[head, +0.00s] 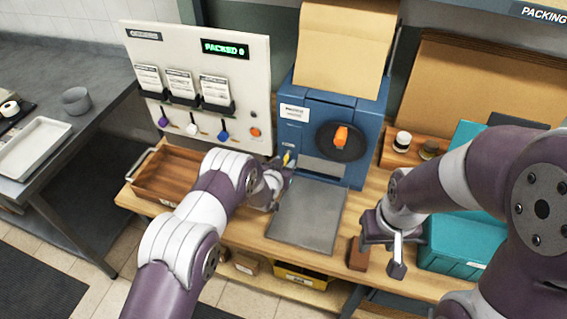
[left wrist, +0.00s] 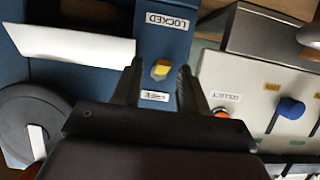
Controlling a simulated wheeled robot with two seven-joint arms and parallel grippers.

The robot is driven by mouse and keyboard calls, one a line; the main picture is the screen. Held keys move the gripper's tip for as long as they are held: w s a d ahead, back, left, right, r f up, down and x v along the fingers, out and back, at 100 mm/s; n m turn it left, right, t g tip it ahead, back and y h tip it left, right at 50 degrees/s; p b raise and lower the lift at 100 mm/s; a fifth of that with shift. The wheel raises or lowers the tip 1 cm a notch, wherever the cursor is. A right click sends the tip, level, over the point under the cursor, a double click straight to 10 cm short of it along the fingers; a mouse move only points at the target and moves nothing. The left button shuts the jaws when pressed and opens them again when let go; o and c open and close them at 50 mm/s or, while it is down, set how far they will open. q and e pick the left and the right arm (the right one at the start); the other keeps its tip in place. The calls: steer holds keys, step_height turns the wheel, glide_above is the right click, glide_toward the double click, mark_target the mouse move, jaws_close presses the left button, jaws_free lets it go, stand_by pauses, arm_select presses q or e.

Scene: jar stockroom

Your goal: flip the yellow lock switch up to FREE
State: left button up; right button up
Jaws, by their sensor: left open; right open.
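The yellow lock switch (head: 287,158) is on the front of the blue machine (head: 318,112), left of its black dial. In the left wrist view the yellow switch (left wrist: 161,69) sits between an upside-down LOCKED label (left wrist: 168,21) and a FREE label (left wrist: 155,96). I cannot tell surely which way its lever tilts. My left gripper (head: 284,180) is at the machine's front by the switch. In the left wrist view its open fingers (left wrist: 158,82) lie either side of the switch, with no clear contact. My right gripper (head: 386,254) is open and empty over the bench's right front.
A grey plate (head: 307,217) lies before the machine. A brown block (head: 358,255) is beside my right gripper, with a teal box (head: 460,240) further right. A white panel (head: 195,60) with colored levers and a wooden tray (head: 160,181) stand left.

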arm_select(q)
steer(key=shift+a+f, duration=0.1)
steer(key=shift+w, duration=0.1)
jaws_close()
